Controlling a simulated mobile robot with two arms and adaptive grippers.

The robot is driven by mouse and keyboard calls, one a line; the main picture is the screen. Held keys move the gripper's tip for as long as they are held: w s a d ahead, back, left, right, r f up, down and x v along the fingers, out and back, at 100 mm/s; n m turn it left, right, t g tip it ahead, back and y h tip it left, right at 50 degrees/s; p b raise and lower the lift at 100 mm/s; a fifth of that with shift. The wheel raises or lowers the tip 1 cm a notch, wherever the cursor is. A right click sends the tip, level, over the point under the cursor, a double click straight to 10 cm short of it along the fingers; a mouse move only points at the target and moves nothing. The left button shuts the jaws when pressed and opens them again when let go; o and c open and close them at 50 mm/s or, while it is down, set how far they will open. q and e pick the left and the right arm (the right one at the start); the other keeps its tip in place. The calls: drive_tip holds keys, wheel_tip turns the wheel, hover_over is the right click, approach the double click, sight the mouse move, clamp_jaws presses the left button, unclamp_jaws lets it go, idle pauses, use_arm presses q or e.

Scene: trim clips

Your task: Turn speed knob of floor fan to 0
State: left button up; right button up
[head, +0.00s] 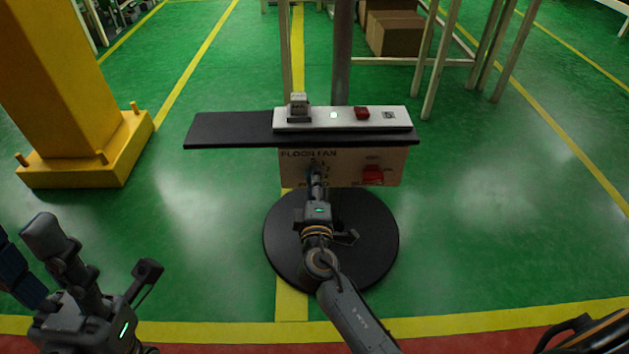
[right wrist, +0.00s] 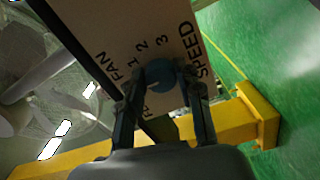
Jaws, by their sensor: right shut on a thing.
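The floor fan's control panel (head: 340,160) is a tan box marked FLOOR FAN, under a black shelf and above a round black base (head: 380,240). My right gripper (head: 317,178) is at the panel's left part. In the right wrist view, its two fingers (right wrist: 164,86) are shut on the round blue-grey speed knob (right wrist: 161,73), one on each side. The marks 1, 2, 3 and the word SPEED show around the knob. The 0 mark and the knob's pointer cannot be made out. My left gripper (head: 97,252) is at the lower left, fingers apart, empty, away from the fan.
A red switch (head: 373,175) is on the panel's right part. A white control strip (head: 345,125) with a grey block and a red button lies on the black shelf (head: 225,129). A yellow column (head: 65,90) stands at left.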

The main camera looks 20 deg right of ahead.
idle(0.4)
drive_tip(key=o, duration=1.1)
drive_tip(key=shift+o, duration=0.2)
drive_tip(key=v, duration=1.2)
drive_tip(key=shift+a, duration=0.1)
